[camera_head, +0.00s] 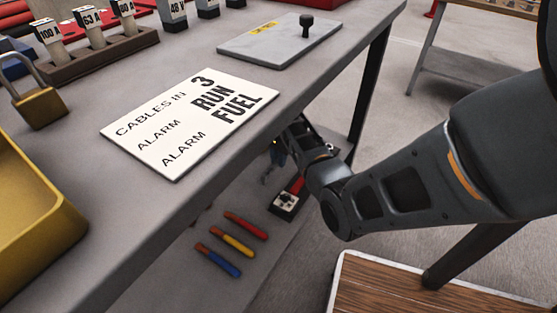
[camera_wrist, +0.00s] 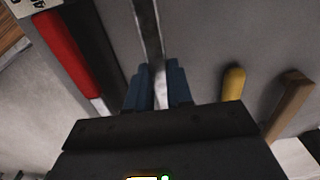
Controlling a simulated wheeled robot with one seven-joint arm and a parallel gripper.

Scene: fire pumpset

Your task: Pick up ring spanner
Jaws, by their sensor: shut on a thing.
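The ring spanner (camera_wrist: 148,28) shows in the wrist view as a long, narrow grey metal shaft. It runs from the top edge down between my fingers. Its ring ends are not in sight there. My gripper (camera_wrist: 158,78) has its two blue fingers closed on the shaft, one on each side. In the head view my gripper (camera_head: 278,153) is below the front edge of the bench top, over the lower shelf. It is small and dark there, and the spanner cannot be made out clearly.
Red, yellow and blue handles (camera_head: 231,243) lie on the lower shelf. In the wrist view a red and black tool (camera_wrist: 68,55) is left, a yellow handle (camera_wrist: 233,84) right. The bench top (camera_head: 300,95) overhangs my arm.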

